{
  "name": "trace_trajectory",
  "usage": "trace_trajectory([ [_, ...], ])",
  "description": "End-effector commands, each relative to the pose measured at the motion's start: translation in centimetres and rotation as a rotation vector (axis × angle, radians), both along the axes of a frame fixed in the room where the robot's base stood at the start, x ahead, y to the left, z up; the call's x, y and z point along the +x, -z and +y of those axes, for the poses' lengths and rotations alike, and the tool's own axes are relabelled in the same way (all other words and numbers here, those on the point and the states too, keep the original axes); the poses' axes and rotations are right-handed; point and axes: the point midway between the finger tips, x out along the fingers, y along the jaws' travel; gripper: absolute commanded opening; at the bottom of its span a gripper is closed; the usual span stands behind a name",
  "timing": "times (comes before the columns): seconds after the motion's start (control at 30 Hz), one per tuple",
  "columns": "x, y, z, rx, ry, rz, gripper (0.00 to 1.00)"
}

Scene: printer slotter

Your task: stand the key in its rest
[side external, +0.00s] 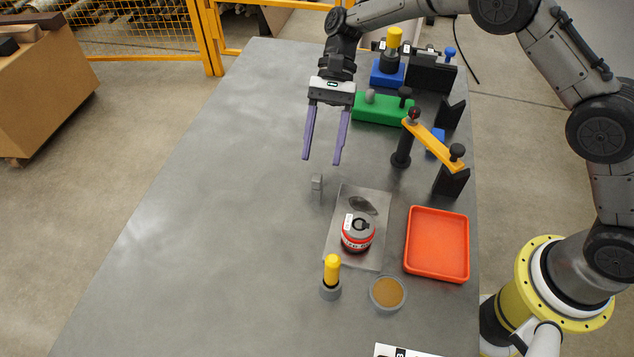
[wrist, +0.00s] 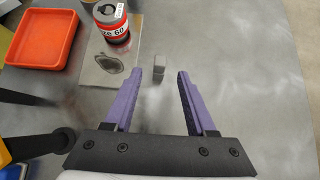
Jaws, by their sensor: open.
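A small grey notched block (side external: 317,188), which looks like the key, is on the bare table left of the metal plate. Whether it stands alone or sits in a rest is too small to tell, and I cannot pick out a separate rest. My gripper (side external: 322,160) is open and empty, its two purple fingers pointing down above and slightly behind the block. In the wrist view the grey block (wrist: 159,70) shows between my fingertips (wrist: 162,75), with clear space on both sides and no visible contact.
A metal plate (side external: 340,250) carries a red-and-black labelled can (side external: 357,235) and a dark smear. An orange tray (side external: 437,270), a yellow-handled tool (side external: 332,272) and a brown-filled bowl (side external: 388,293) are near. Green (side external: 380,112) and blue fixtures and an orange-armed post (side external: 402,150) stand behind. The left table is clear.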

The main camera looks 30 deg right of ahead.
Motion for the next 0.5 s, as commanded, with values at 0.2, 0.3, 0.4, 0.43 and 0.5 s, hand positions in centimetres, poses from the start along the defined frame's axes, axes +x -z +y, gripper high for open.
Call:
trace_trajectory([
  [0.2, 2.6, -3.3, -2.6, 0.000, 0.002, -0.003, 0.56],
  [0.3, 3.6, -4.5, -3.6, 0.000, 0.003, -0.002, 0.56],
  [0.4, 4.3, -5.4, -4.3, 0.000, 0.001, -0.001, 0.56],
  [0.43, 4.5, -5.7, -4.4, -0.001, 0.001, -0.002, 0.56],
  [0.5, 4.8, -6.1, -4.8, -0.001, 0.001, -0.001, 0.56],
])
